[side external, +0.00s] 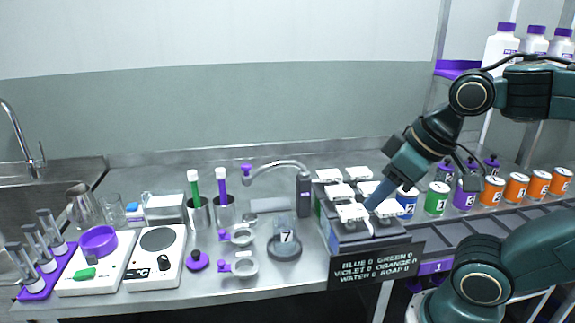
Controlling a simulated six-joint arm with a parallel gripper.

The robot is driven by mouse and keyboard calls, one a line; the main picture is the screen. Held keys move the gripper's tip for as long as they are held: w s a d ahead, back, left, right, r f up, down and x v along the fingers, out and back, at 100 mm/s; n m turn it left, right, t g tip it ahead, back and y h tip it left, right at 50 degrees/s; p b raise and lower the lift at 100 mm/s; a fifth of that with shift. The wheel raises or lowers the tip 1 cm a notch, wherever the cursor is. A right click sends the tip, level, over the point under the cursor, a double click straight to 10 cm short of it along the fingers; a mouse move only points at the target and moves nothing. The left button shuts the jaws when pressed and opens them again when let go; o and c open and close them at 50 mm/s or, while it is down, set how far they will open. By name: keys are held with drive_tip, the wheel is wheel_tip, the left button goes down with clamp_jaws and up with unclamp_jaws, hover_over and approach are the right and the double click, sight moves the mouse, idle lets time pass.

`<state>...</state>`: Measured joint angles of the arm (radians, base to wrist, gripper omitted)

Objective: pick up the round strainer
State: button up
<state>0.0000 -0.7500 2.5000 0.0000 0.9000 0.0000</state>
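Two small round metal pieces with purple handles lie on the steel counter in the side external view. The upper one (243,237) and the lower one (245,267) are both strainer-like, and I cannot tell which is the round strainer. My gripper (371,206) is well to their right, pointing down and left over the dark box with white-topped parts. It is apart from both round pieces. The fingers look close together, but their opening is too small to read. No held object shows.
A purple-knobbed piece (197,261) and a white hotplate (152,280) are left. A black sign (377,266) fronts the dark box. Several labelled cans line the right.

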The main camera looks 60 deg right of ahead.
drive_tip(key=o, duration=0.6)
drive_tip(key=shift+o, duration=0.2)
drive_tip(key=m+g, duration=0.6)
drive_tip(key=m, duration=1.2)
hover_over(242, 236)
wheel_tip(242, 236, down, 11)
drive_tip(key=shift+f, duration=4.3)
